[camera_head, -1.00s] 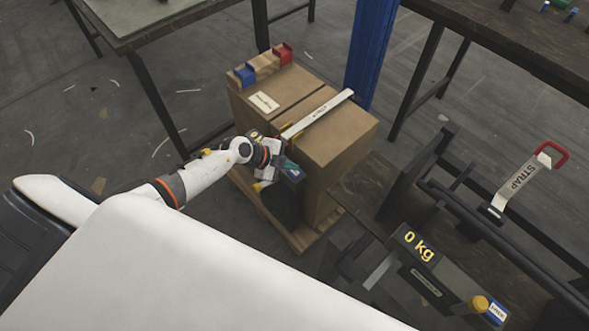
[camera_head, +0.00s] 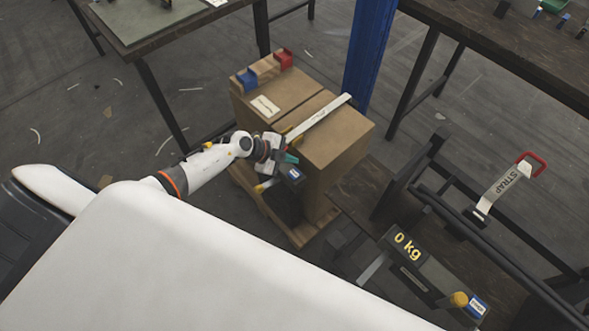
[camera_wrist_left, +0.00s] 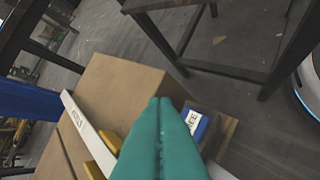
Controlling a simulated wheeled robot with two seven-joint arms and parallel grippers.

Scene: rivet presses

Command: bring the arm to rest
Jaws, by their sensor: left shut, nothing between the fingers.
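My left arm (camera_head: 205,165) reaches in from the left in the head view. Its left gripper (camera_head: 291,159) is beside the near side of a strapped cardboard carton (camera_head: 340,138). In the left wrist view, the teal fingers (camera_wrist_left: 160,140) are pressed together with nothing between them. The carton (camera_wrist_left: 125,85) and its white strap (camera_wrist_left: 75,115) show behind them. I cannot tell whether the fingers touch the carton. My right gripper is not in view.
The carton stands on a wooden pallet (camera_head: 302,234). A blue post (camera_head: 369,55) rises behind it. Tables stand at the back left (camera_head: 150,40) and back right (camera_head: 490,50).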

